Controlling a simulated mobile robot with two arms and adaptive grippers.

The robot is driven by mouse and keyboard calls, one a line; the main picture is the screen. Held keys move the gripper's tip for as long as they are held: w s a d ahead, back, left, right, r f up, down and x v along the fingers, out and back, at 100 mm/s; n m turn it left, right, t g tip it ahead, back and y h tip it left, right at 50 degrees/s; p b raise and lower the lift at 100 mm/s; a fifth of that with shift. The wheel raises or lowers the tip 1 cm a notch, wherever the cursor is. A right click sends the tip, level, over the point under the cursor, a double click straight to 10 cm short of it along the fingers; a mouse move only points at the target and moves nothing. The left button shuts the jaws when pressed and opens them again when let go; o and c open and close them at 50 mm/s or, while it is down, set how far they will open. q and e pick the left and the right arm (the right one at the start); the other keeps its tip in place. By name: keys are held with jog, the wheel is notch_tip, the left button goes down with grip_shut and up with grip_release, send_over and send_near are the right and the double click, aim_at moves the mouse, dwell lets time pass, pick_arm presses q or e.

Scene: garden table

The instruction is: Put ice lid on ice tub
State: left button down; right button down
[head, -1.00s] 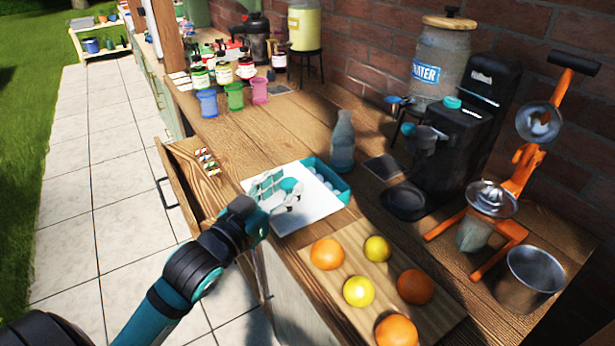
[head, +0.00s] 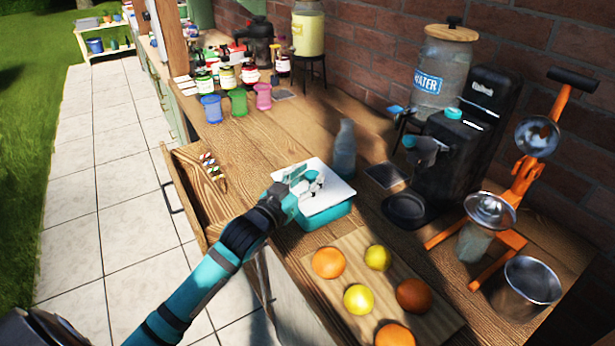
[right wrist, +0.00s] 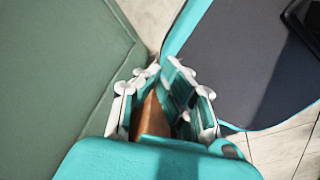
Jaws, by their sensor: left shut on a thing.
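The ice lid (head: 335,187) is a white square plate in the head view. My left gripper (head: 302,188) is shut on it from the front left and hides part of its top. The ice tub (head: 327,217) is a teal box on the wooden counter directly below the lid. The lid covers the tub's opening from this view, so the ice inside is hidden. I cannot tell whether lid and rim touch. My right gripper (right wrist: 163,85) shows only in the right wrist view; its fingers are apart, with a brown surface visible between them.
A bottle (head: 343,150) stands close behind the tub. A cutting board (head: 440,325) with oranges and lemons lies in front. A black coffee machine (head: 455,155) and an orange juicer (head: 527,175) stand to the right. An open drawer (head: 185,168) juts out at left.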

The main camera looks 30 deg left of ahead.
pick_arm(q)
jog(key=shift+s+d+f, duration=0.1)
jog(key=shift+s+f, duration=0.05)
jog(key=shift+f, duration=0.55)
jog(key=c, duration=1.1)
grip_release()
jog(key=shift+f, duration=0.1)
jog(key=shift+c, duration=0.2)
jog(key=shift+o, duration=1.1)
jog(key=shift+f, duration=0.15)
jog(key=s, duration=0.4)
jog(key=s+a+r+b, duration=0.1)
jog(key=s, duration=0.2)
jog(key=s+r, duration=0.1)
jog(key=s, duration=0.3)
jog(key=shift+s+a+b, duration=0.25)
jog(key=shift+s+b, duration=0.1)
